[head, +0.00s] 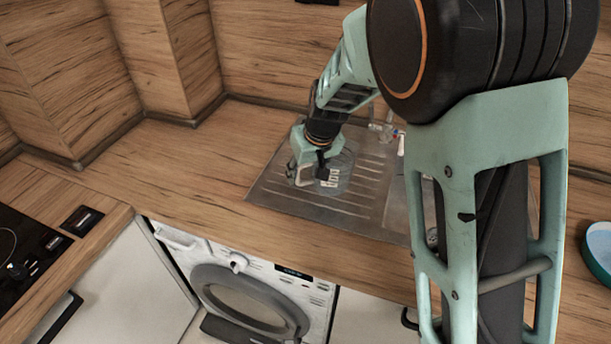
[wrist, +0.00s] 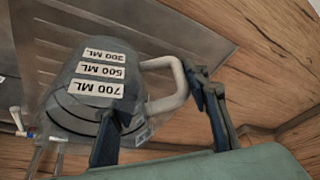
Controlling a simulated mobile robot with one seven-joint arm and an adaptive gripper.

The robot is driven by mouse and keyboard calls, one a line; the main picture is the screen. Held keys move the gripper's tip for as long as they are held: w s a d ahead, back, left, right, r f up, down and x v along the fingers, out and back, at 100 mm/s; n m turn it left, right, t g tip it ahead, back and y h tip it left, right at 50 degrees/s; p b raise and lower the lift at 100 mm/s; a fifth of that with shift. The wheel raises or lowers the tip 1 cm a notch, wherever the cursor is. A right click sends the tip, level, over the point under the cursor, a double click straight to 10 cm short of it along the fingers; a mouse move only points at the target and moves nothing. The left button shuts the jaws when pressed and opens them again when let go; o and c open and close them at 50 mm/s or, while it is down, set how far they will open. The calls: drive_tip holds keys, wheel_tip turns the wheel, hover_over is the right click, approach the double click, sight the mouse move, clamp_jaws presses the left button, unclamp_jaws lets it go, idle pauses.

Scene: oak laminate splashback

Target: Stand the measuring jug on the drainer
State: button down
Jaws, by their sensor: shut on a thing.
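The measuring jug (head: 344,177) is a clear grey vessel over the ribbed metal drainer (head: 275,193) in the head view. In the wrist view the jug (wrist: 85,95) shows white labels reading 700, 500 and 300 ML and a pale looped handle (wrist: 178,80). My gripper (head: 310,174) is at the jug's left side in the head view. In the wrist view my gripper (wrist: 158,100) is shut on the jug, with its fingers at the handle. The drainer (wrist: 185,30) lies behind the jug there. I cannot tell whether the jug's base touches it.
A tap (head: 383,127) stands at the back beside the drainer. My arm hides much of the sink. A teal bowl (head: 598,250) is at the right edge. A black hob (head: 25,255) is at the left. The wooden worktop (head: 190,165) left of the drainer is clear.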

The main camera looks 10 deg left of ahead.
drive_tip(key=shift+s+b+x, duration=0.1)
drive_tip(key=shift+b+x, duration=0.55)
drive_tip(key=shift+x, duration=0.6)
drive_tip(key=shift+s+b+x, duration=0.15)
drive_tip(key=shift+b+x, duration=0.45)
drive_tip(key=shift+x, duration=0.65)
drive_tip(key=shift+f, duration=0.1)
drive_tip(key=shift+f, duration=0.15)
drive_tip(key=c, duration=1.1)
unclamp_jaws()
drive_tip(key=shift+r, duration=0.4)
drive_tip(key=v, duration=1.1)
drive_tip(key=shift+s+r, duration=0.2)
drive_tip(key=shift+r, duration=0.05)
